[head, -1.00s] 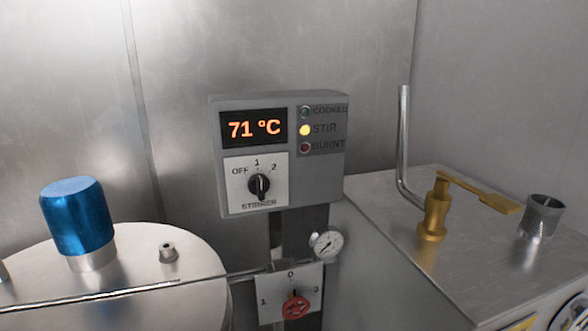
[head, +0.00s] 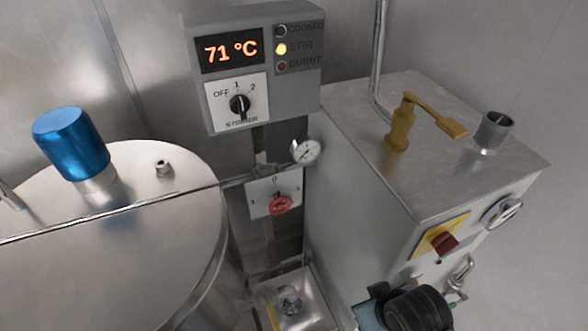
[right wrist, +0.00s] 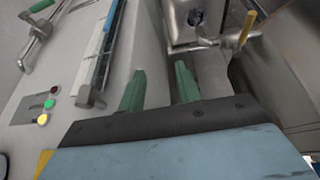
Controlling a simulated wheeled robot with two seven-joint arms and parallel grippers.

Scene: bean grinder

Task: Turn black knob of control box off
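The grey control box (head: 262,70) is on the wall in the head view. Its display reads 71 °C and the yellow STIR light is lit. The black knob (head: 239,105) sits on a white plate marked OFF, 1 and 2; its pointer looks near upright, toward 1. My right arm shows at the bottom of the head view, low and well away from the knob. In the right wrist view my right gripper (right wrist: 160,84) has its two green fingers apart with nothing between them. The knob is not seen there. My left gripper is in neither view.
A steel drum (head: 120,250) with a blue motor (head: 71,145) stands left. A steel cabinet (head: 440,165) with a brass tap (head: 401,125) stands right. Space before the box looks clear.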

